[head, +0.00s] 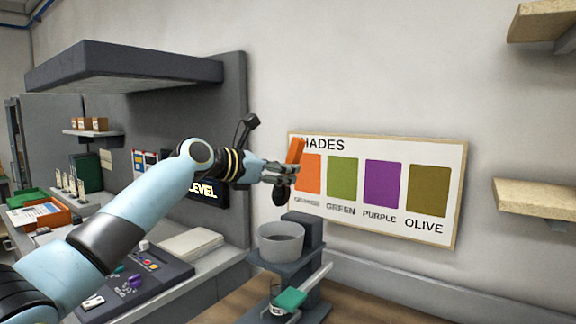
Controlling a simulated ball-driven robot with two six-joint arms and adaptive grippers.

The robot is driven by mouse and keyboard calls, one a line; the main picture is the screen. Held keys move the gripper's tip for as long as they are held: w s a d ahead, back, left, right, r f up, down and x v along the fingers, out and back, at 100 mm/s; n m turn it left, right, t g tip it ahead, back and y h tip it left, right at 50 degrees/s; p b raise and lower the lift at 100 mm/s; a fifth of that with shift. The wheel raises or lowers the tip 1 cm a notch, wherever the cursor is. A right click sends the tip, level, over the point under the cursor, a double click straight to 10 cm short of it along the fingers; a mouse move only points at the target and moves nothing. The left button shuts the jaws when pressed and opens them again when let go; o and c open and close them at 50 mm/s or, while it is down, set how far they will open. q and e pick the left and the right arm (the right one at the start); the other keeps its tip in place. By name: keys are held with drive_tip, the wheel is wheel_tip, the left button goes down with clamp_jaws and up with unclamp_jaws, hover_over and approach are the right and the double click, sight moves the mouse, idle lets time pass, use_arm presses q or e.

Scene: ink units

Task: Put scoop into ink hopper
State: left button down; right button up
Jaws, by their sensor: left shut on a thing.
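My left gripper (284,172) is shut on the scoop, whose orange handle (296,150) sticks up above the fingers. A dark rounded part (280,194), which looks like the scoop's bowl, hangs just below the fingers. The ink hopper (281,241) is a grey round bowl on a dark stand. The gripper and scoop are above the hopper, with a gap between them. The hopper's inside shows only partly. My right gripper is out of view.
The stand (302,268) also carries a green-headed tool with a pale handle (291,299) by a small clear container. A shades board (428,190) hangs behind. A dark overhead hood (120,68) and a control panel (140,283) are at left. Wooden shelves (540,197) are at right.

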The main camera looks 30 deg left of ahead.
sight(282, 192)
use_arm(q)
wheel_tip(282, 192, down, 5)
drive_tip(key=b, duration=0.5)
drive_tip(key=shift+b, duration=0.4)
drive_tip(key=f, duration=0.4)
drive_tip(key=shift+s+a+f, duration=0.1)
drive_tip(key=shift+a, duration=0.2)
drive_tip(key=shift+a+f+b, duration=0.1)
drive_tip(key=shift+f+b, duration=0.3)
drive_tip(key=shift+f, duration=0.2)
drive_tip(key=shift+r, duration=0.1)
